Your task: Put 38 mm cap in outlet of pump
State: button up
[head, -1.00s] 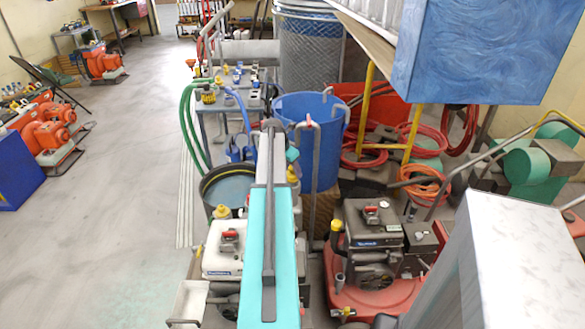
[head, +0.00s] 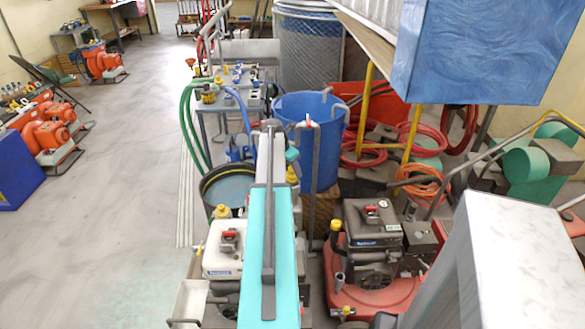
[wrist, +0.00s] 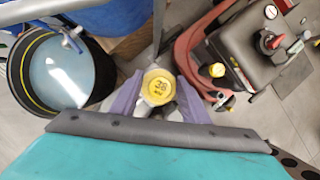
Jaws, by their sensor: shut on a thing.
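A yellow cap (wrist: 159,87) marked 38 is between the fingertips of my gripper (wrist: 158,92) in the wrist view. The fingers are shut on it and its marked face is toward the camera. In the head view my own arm hides most of the gripper. A pump with a dark tank and red base (head: 380,290) stands to the right of the arm; it also shows in the wrist view (wrist: 255,50), with a yellow cap (wrist: 217,70) on it. A pump with a white tank (head: 222,260) is at the left, partly behind my arm. I cannot tell which opening is the outlet.
A blue barrel (head: 300,108) and a dark round tub (head: 215,187) stand beyond the pumps. A cart with fittings (head: 222,85) is behind them. Red hoses (head: 425,140) and a blue box (head: 470,50) are at the right.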

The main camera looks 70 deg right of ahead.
aim_at(292, 176)
jog(key=shift+f+b, duration=0.4)
jog(key=shift+f, duration=1.5)
dwell(0.7)
jog(key=o, duration=1.1)
jog(key=shift+o, duration=0.2)
jog(key=shift+a+r, duration=0.1)
jog(key=shift+r, duration=0.05)
jog(key=b+v, duration=0.1)
jog(key=v, duration=1.2)
jog(key=shift+r, duration=0.25)
jog(key=shift+w+a, duration=0.1)
